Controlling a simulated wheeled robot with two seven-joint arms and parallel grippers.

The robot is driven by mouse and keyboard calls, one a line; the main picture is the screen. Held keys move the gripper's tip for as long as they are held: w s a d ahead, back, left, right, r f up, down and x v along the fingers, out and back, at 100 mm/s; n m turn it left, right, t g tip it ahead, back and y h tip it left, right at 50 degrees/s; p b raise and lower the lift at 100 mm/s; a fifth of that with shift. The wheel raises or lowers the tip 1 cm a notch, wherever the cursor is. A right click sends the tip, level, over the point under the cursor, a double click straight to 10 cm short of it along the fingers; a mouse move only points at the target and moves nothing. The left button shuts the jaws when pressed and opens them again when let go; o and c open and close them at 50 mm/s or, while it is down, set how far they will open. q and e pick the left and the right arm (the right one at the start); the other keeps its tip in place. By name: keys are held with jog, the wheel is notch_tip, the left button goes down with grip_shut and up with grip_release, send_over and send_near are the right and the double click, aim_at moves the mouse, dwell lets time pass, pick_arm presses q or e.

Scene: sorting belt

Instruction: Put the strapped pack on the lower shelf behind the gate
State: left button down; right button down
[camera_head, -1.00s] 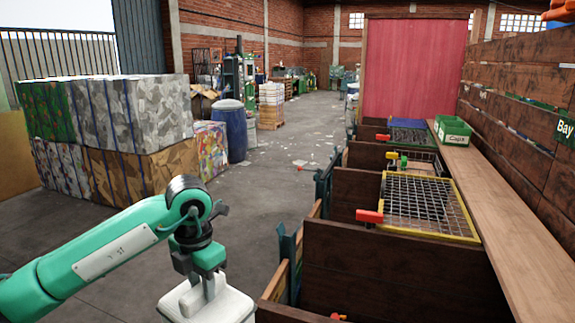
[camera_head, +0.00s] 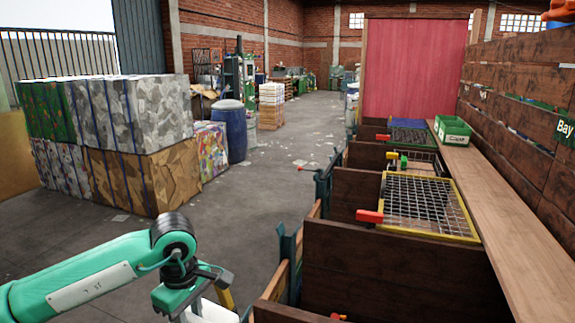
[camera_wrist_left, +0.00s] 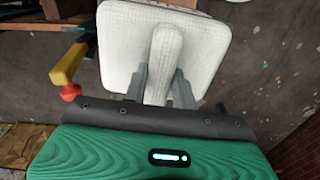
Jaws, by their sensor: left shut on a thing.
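A white block with rounded corners and a raised white band (camera_wrist_left: 165,50) fills the top middle of the left wrist view; I take it for the strapped pack, though no label shows. My left gripper (camera_wrist_left: 160,88) is shut on its raised band. In the head view my left gripper (camera_head: 185,296) is low at the bottom, left of the wooden bays, and only a strip of the white pack (camera_head: 208,313) shows. A yellow bar (camera_head: 225,292) stands right beside it; in the left wrist view a yellow bar with a red knob (camera_wrist_left: 68,68) is at left. I cannot make out the lower shelf. My right gripper is out of view.
Wooden bays (camera_head: 395,255) run along the right, with a yellow-framed mesh panel (camera_head: 470,238) with a red handle on top. A green bin (camera_head: 452,132) sits on the long wooden ledge (camera_head: 500,190). Wrapped bales (camera_head: 160,180) stand at left.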

pick_arm(q)
jog(key=m, duration=0.1)
jog(key=f+m, duration=0.1)
jog(key=m, duration=0.1)
jog(key=shift+s+a, duration=0.3)
jog(key=shift+s, duration=0.1)
jog(key=m, duration=0.1)
jog(key=f+m, duration=0.1)
jog(key=s+m, duration=0.1)
jog(key=m, duration=0.1)
jog(key=shift+a+f, duration=0.15)
jog(key=shift+a, duration=0.15)
jog(key=m, duration=0.2)
jog(key=s+f+m, duration=0.1)
jog(key=m, duration=0.1)
jog(key=shift+a+f, duration=0.1)
jog(key=shift+a, duration=0.15)
jog(key=shift+s+f+m, duration=0.3)
jog(key=shift+m, duration=0.6)
jog(key=shift+w+a+r, duration=0.1)
